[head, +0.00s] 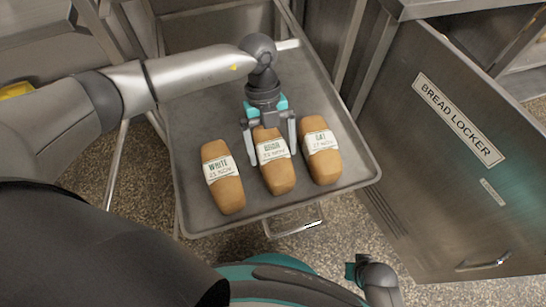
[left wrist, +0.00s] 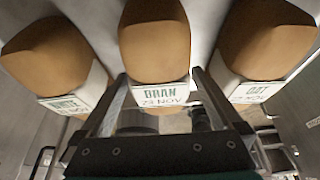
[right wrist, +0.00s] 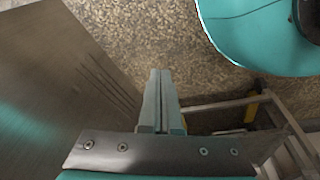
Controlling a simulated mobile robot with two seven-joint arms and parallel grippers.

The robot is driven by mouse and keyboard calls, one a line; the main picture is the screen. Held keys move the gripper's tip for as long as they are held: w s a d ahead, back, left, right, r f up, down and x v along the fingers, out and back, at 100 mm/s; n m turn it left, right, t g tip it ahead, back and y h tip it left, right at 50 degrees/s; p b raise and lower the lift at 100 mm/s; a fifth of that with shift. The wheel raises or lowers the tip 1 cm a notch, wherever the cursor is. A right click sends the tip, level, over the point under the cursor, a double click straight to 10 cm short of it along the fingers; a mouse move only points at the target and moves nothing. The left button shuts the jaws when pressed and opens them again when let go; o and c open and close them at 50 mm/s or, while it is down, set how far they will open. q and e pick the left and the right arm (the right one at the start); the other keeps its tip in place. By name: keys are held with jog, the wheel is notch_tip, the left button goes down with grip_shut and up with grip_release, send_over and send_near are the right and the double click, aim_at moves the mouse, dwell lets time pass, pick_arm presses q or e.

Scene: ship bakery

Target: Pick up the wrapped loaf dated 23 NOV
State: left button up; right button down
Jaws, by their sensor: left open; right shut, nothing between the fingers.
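The wrapped loaf labelled BRAN 23 NOV (head: 279,180) lies in the middle of three brown loaves on a metal tray (head: 200,117). In the left wrist view the same loaf (left wrist: 154,50) shows its white band with the date. My left gripper (head: 270,148) is open above its far end, one finger on each side. In the left wrist view the fingers (left wrist: 160,76) flank the band; I cannot tell whether they touch it. My right gripper (right wrist: 161,74) is shut and empty, away from the tray, over the speckled floor.
The WHITE 21 NOV loaf (head: 228,192) lies left of the bran loaf, and the OAT loaf (head: 325,167) lies close on its right, with narrow gaps. A metal door marked BREAD LOCKER (head: 420,170) stands right of the tray. The tray's far part is bare.

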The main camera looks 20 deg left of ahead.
pick_arm(q)
jog(key=shift+b+x, duration=0.3)
jog(key=shift+x, duration=0.8)
pick_arm(e)
jog(key=shift+w+a+r, duration=0.2)
jog(key=shift+r, duration=0.25)
jog(key=shift+w+a+r, duration=0.15)
jog(key=shift+w+r, duration=0.05)
jog(key=shift+r, duration=0.2)
pick_arm(q)
jog(key=shift+c, duration=0.2)
jog(key=c, duration=1.3)
jog(key=shift+a+r, duration=0.1)
jog(key=shift+r, duration=0.05)
